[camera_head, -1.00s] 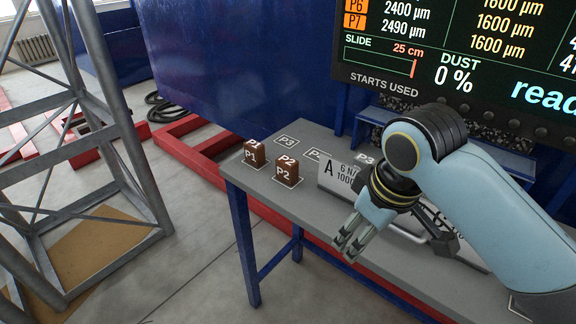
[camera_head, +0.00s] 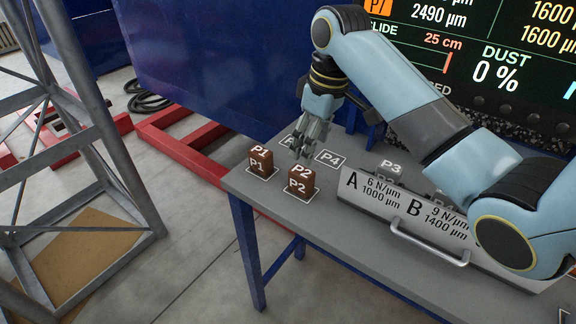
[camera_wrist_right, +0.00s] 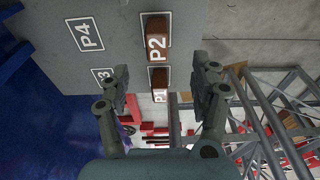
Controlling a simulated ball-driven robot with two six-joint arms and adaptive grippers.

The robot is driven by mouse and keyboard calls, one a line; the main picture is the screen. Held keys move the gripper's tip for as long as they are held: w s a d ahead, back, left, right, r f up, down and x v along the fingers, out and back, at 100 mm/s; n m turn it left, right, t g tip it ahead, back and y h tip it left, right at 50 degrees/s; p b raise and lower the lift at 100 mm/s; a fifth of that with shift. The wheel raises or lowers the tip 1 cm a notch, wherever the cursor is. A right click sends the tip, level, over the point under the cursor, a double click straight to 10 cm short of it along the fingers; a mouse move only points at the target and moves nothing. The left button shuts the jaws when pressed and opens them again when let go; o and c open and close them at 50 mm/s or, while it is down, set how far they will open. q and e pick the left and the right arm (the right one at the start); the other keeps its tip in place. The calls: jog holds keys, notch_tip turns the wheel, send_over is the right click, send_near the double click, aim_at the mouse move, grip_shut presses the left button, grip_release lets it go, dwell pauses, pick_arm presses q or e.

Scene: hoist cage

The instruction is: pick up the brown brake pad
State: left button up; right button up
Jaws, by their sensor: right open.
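Two small brown pads stand on marked squares at the left end of the grey table (camera_head: 330,212). The P1 pad (camera_head: 261,161) is farther left, and the P2 pad (camera_head: 300,182) stands to its right and nearer. My right gripper (camera_head: 302,152) is open and empty, pointing down above and behind the pads. In the right wrist view its fingers (camera_wrist_right: 161,80) frame the P1 pad (camera_wrist_right: 159,77) from above, seemingly without contact. The P2 pad (camera_wrist_right: 157,32) lies beyond the fingertips there. My left gripper is not in view.
A grey box labelled A and B (camera_head: 400,216) with a handle stands on the table to the right of the pads. Empty marked squares P3 and P4 (camera_head: 329,158) lie behind. A blue wall and a screen (camera_head: 490,50) rise behind the table. A metal frame (camera_head: 75,150) stands left.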

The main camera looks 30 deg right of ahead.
aim_at(303, 170)
jog(key=shift+w+f, duration=0.65)
jog(key=shift+f, duration=0.2)
notch_tip(303, 170, down, 3)
jog(key=shift+a+f, duration=0.1)
jog(key=shift+a, duration=0.05)
jog(key=shift+w+f, duration=0.1)
jog(key=shift+f, duration=0.2)
jog(key=f, duration=0.2)
jog(key=w+f, duration=0.1)
jog(key=f, duration=0.2)
jog(key=shift+c, duration=0.7)
jog(key=c, duration=0.5)
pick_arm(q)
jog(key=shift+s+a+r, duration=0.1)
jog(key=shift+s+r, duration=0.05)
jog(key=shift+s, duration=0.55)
pick_arm(e)
grip_shut()
